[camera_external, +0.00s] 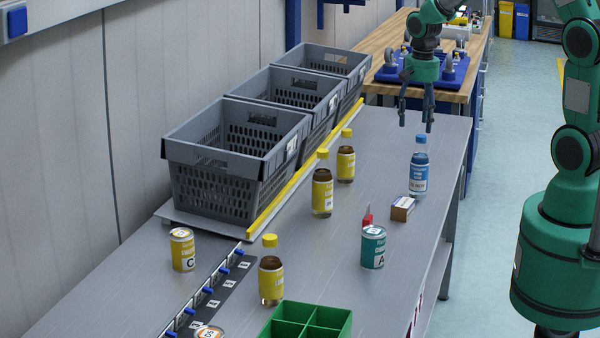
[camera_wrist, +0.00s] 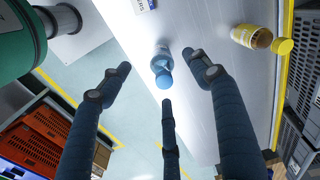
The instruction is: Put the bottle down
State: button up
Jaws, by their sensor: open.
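A bottle with a blue cap and blue label (camera_external: 419,172) stands upright on the grey table near its right edge. It also shows in the wrist view (camera_wrist: 162,66), seen from above with its cap toward me. My gripper (camera_external: 416,116) has its fingers spread and points down just above the bottle's cap. In the wrist view my gripper (camera_wrist: 163,78) has its fingers around the bottle's outline, with a visible gap on the sides. Nothing is held. Several other bottles have yellow caps: one (camera_external: 322,190), one behind it (camera_external: 346,163) and one nearer (camera_external: 270,279).
Grey crates (camera_external: 230,185) line the left side behind a yellow rail (camera_external: 300,178). A small box (camera_external: 402,208), a teal can (camera_external: 373,248), a yellow can (camera_external: 182,250) and a green divided tray (camera_external: 312,325) are on the table. The table around the blue-capped bottle is mostly clear.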

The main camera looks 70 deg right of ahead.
jog(key=s+a+r+n+t, duration=0.1)
jog(key=s+a+r+n, duration=0.15)
jog(key=a+r, duration=0.5)
jog(key=s+a+r+n+t, duration=0.15)
jog(key=a+r+n, duration=0.25)
jog(key=a+r, duration=0.4)
jog(key=s+a+r+n+t, duration=0.1)
jog(key=s+a+r+n, duration=0.2)
jog(key=s+a, duration=0.4)
jog(key=s+a+r+n+t, duration=0.1)
jog(key=s+a+r+n, duration=0.1)
jog(key=s+a+n, duration=0.3)
jog(key=shift+s+a+r+t, duration=0.4)
jog(key=shift+s+a, duration=0.45)
jog(key=shift+a, duration=0.15)
jog(key=shift+f, duration=0.1)
notch_tip(320, 180, down, 2)
jog(key=shift+f+b, duration=0.1)
jog(key=shift+b, duration=1.1)
jog(key=shift+o, duration=0.5)
